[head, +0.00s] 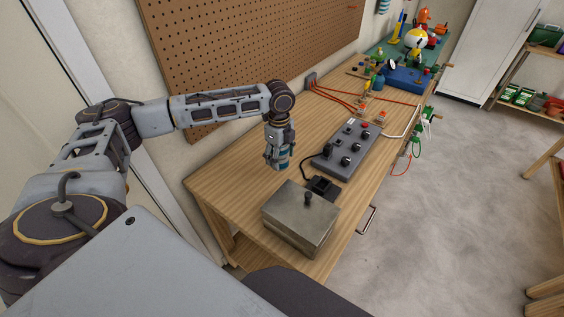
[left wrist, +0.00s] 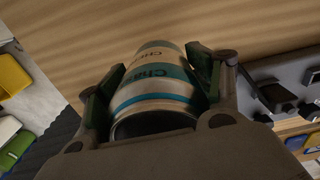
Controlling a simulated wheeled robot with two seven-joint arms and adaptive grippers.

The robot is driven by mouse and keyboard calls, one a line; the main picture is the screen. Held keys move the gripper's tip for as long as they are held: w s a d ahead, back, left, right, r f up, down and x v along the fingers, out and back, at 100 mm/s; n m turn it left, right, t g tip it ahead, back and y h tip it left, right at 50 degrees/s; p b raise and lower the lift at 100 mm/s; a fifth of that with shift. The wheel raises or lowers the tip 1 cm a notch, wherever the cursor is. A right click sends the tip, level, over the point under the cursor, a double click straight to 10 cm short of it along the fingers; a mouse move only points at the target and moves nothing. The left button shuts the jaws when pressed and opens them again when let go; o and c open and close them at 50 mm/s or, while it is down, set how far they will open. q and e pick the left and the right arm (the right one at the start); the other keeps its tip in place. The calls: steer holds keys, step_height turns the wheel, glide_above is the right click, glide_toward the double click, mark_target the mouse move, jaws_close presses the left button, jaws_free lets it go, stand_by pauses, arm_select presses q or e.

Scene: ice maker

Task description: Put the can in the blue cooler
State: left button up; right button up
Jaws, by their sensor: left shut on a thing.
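The can (left wrist: 152,82) is white and teal with lettering and fills the middle of the left wrist view. In the head view a bit of the can (head: 284,157) shows below my left gripper (head: 279,160), over the wooden workbench (head: 225,185). My left gripper, which also shows in the left wrist view (left wrist: 152,85), is shut on the can, one finger on each side. I cannot tell whether the can touches the bench top. I cannot make out a blue cooler for certain in either view. My right gripper is not in view.
A metal box with a knob (head: 302,219) stands at the bench's near end. A grey control box (head: 350,147) and a small black device (head: 321,187) lie right of my gripper. Red cables and coloured items fill the far end. The pegboard (head: 250,50) stands behind; the floor at right is open.

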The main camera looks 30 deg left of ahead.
arm_select(q)
step_height(320, 180, up, 4)
steer(key=shift+f, duration=0.25)
steer(key=shift+r, duration=0.5)
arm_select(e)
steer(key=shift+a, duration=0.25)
